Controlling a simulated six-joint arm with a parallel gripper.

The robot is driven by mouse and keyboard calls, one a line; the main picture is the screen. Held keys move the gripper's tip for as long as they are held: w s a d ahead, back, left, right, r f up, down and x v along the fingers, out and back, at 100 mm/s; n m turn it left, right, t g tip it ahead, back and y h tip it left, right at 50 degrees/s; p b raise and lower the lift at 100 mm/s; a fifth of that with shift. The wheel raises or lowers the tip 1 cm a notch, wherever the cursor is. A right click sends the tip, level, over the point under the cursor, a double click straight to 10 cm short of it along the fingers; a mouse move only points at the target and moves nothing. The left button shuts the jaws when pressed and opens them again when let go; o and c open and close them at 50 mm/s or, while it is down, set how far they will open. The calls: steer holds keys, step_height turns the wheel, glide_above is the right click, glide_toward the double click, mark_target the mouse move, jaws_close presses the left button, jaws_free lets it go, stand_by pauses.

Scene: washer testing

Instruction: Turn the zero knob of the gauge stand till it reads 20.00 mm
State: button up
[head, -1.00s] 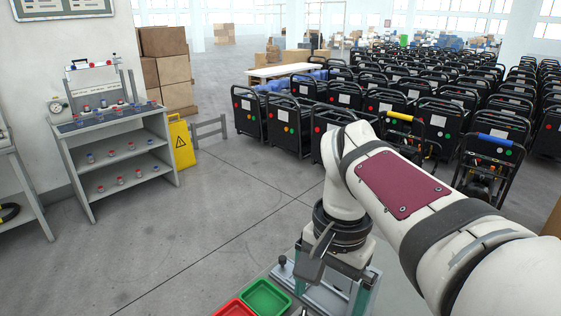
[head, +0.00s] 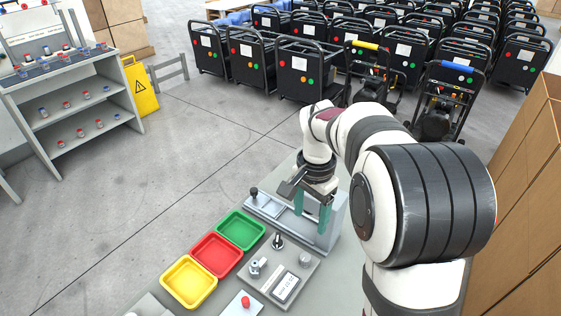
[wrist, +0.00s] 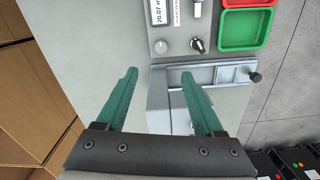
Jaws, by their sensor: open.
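A grey panel (head: 262,291) on the bench carries a display (head: 286,287), a black knob (head: 278,241), a plain grey knob (head: 305,258) and a silver lever-like knob (head: 256,266). In the wrist view the display (wrist: 160,12) reads 20.07, with its edge cut off. The grey knob (wrist: 161,46) and black knob (wrist: 197,44) show below it. I cannot tell by label which is the zero knob. My gripper (head: 311,220) points down over the grey slide fixture beside the panel. Its green fingers (wrist: 160,75) are apart with nothing between them, short of the knobs.
Green (head: 241,230), red (head: 216,255) and yellow (head: 189,282) trays line the panel's left side. A red button box (head: 242,305) sits in front. The slide fixture (head: 331,222) stands behind the panel, with a black-knobbed post (head: 254,193). Cardboard boxes (head: 530,180) rise at the right.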

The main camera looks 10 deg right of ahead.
mark_target(305, 256)
steer(key=f, duration=1.6)
steer(key=shift+w+d, duration=0.1)
steer(key=shift+w, duration=0.15)
jaws_close()
